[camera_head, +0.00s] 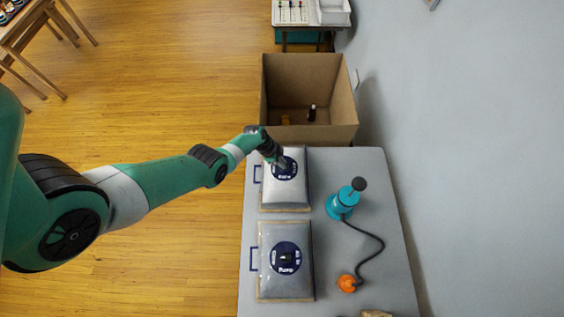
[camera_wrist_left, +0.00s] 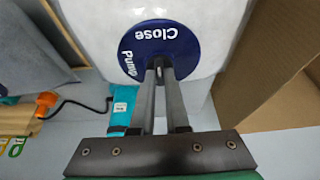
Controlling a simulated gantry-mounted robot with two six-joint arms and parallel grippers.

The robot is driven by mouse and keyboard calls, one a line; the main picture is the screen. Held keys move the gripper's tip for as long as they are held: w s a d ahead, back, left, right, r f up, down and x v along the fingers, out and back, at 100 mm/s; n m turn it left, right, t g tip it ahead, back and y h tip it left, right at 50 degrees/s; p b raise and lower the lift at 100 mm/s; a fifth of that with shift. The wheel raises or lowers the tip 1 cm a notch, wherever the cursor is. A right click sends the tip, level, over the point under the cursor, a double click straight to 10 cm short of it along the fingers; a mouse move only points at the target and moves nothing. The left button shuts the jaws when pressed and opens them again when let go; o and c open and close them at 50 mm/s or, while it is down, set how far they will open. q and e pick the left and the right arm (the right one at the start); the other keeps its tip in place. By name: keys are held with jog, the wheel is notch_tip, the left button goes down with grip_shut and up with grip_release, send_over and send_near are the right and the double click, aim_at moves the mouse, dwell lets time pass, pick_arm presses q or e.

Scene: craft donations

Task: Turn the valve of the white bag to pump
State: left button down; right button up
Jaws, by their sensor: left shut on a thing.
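The white bag (camera_head: 285,196) lies flat on the grey table, just in front of the cardboard box. Its round blue valve disc (camera_head: 291,172) also shows in the left wrist view (camera_wrist_left: 135,40), with the words "Close" and "Pump" on it. My left gripper (camera_head: 281,163) is at this disc. In the left wrist view its fingertips (camera_wrist_left: 159,66) are close together at the disc's middle, shut on the valve knob, which the fingers mostly hide. "Close" is on the far side of the fingers and "Pump" is to their left. My right gripper is not in view.
A second, greyer bag (camera_head: 267,287) with a blue disc lies nearer. A teal pump (camera_head: 338,207) stands to the right, its dark hose running to an orange end (camera_head: 346,283). The open cardboard box (camera_head: 311,136) stands behind the bags. Bare table (camera_head: 382,195) is at right.

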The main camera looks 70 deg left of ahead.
pick_arm(q)
jog(key=shift+s+d+n+y+p, duration=0.15)
jog(key=shift+n+y+p, duration=0.3)
jog(key=shift+n, duration=0.55)
jog(key=n+y+p, duration=0.1)
jog(key=n, duration=0.1)
jog(key=shift+d+n, duration=0.1)
jog(key=shift+n, duration=0.2)
jog(key=n+y, duration=0.1)
jog(key=n, duration=0.1)
jog(key=shift+d+n, duration=0.15)
jog(key=shift+n, duration=0.25)
jog(key=shift+n+y, duration=0.25)
jog(key=shift+n, duration=0.65)
jog(key=shift+w+d+f+n+y, duration=0.15)
jog(key=shift+n+y, duration=0.25)
jog(key=shift+n, duration=0.5)
jog(key=n+g+y+b, duration=0.1)
jog(key=n, duration=0.2)
jog(key=shift+w+d, duration=0.1)
jog(key=shift+w, duration=0.1)
jog(key=shift+n+g+y+b, duration=0.4)
jog(key=shift+n+g, duration=0.3)
jog(key=shift+n, duration=1.1)
